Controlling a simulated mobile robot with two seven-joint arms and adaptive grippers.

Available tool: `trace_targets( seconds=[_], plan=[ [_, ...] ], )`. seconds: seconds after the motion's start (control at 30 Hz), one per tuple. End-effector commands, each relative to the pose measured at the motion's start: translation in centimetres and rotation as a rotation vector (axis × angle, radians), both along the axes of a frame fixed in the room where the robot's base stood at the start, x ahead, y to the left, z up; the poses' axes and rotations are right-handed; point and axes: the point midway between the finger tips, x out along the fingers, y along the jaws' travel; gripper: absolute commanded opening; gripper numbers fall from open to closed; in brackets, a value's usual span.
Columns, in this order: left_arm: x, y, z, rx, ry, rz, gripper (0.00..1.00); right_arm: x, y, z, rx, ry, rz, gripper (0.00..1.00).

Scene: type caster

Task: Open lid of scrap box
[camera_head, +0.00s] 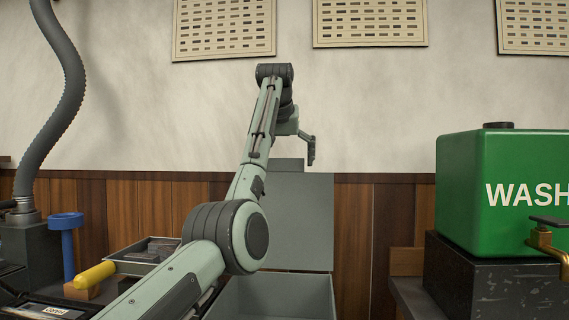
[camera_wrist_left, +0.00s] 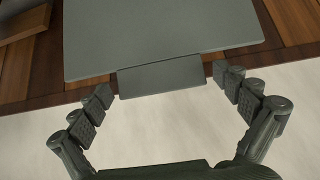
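The grey scrap box (camera_head: 275,299) stands below my left arm, its front partly hidden by the arm. Its flat grey lid (camera_head: 306,222) stands upright at the back of the box, so the box is open. In the left wrist view the lid (camera_wrist_left: 160,35) ends in a narrow tab (camera_wrist_left: 158,79). My left gripper (camera_head: 310,150) is up near the lid's top edge. In the left wrist view the gripper (camera_wrist_left: 164,86) is open, its fingers spread to either side of the tab with gaps visible. My right gripper is out of view.
A green wash tank (camera_head: 500,190) with a brass tap stands on a dark speckled block at the right. A grey tray (camera_head: 145,257), a yellow cylinder (camera_head: 93,275), a blue stand (camera_head: 67,245) and a ribbed hose (camera_head: 62,100) are at the left. A wall is behind.

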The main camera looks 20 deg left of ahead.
Motion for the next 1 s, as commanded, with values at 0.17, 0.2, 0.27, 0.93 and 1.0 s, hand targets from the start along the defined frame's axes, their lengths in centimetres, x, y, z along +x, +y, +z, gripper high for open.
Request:
trace_targets(
  seconds=[0.17,0.2,0.27,0.93,1.0],
  plan=[
    [0.0,0.0,-0.3,-0.001,0.005,-0.001,1.0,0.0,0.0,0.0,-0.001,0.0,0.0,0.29],
    [0.0,0.0,-0.3,-0.001,0.006,-0.001,1.0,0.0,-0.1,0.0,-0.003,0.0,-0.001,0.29],
    [-0.1,-0.1,-0.1,-0.001,0.006,-0.001,1.0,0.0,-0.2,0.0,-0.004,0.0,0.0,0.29],
    [-7.3,-2.4,8.1,0.0,0.004,0.0,1.0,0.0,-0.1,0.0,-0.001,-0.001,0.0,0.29],
    [-7.5,-2.5,8.4,0.0,0.004,0.0,1.0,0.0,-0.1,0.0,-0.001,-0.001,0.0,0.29]
  ],
)
